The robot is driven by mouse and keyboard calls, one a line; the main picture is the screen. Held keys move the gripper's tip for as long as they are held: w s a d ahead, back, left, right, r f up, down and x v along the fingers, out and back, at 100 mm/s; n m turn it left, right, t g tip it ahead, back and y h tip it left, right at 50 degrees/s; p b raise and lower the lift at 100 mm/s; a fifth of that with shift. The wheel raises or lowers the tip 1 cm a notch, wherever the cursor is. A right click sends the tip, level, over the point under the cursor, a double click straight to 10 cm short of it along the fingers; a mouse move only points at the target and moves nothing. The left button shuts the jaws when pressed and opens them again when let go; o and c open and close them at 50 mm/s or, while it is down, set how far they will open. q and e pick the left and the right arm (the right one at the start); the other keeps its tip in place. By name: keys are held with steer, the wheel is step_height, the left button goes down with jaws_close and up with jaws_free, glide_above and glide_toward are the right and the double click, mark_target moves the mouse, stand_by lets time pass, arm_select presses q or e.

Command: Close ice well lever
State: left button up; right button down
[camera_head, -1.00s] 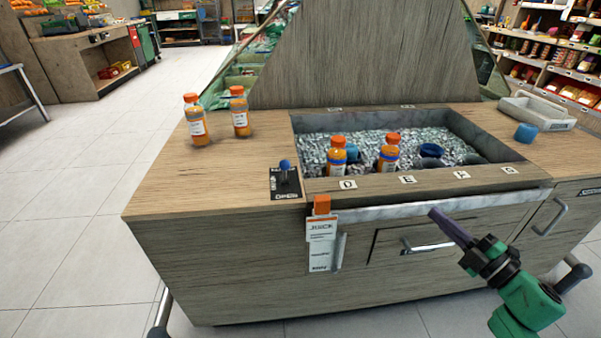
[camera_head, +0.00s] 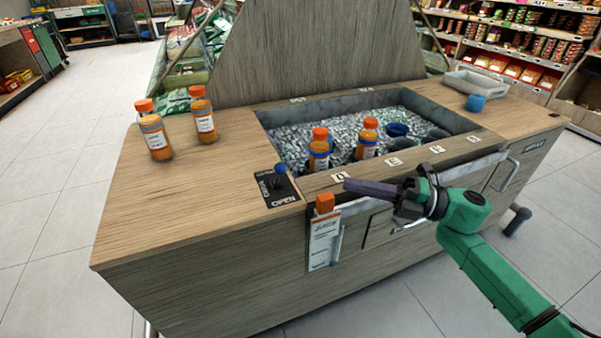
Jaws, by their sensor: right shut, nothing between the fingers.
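The ice well lever is a small stick with a blue knob (camera_head: 280,169) on a black plate (camera_head: 278,190) at the counter's front edge, left of the ice well. The plate reads "OPEN" at its near edge. The ice well (camera_head: 262,117) is uncovered, with ice and bottles showing in it. My right gripper (camera_head: 347,184) is shut and empty, its fingers pointing left over the well's front rim, to the right of the lever and apart from it. My left gripper is not in view.
Two orange juice bottles (camera_head: 155,137) (camera_head: 203,115) stand on the counter left of the well. A blue cup (camera_head: 475,103) and a pale tray (camera_head: 490,86) are at the right.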

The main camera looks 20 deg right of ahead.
glide_toward(278, 176)
steer(key=a+r, duration=0.1)
steer(key=a, duration=0.1)
steer(key=w+a+r, duration=0.1)
steer(key=r, duration=0.1)
steer(key=shift+w+a+r, duration=0.15)
steer(key=shift+a, duration=0.2)
steer(key=shift+w+a, duration=0.2)
steer(key=shift+a, duration=0.2)
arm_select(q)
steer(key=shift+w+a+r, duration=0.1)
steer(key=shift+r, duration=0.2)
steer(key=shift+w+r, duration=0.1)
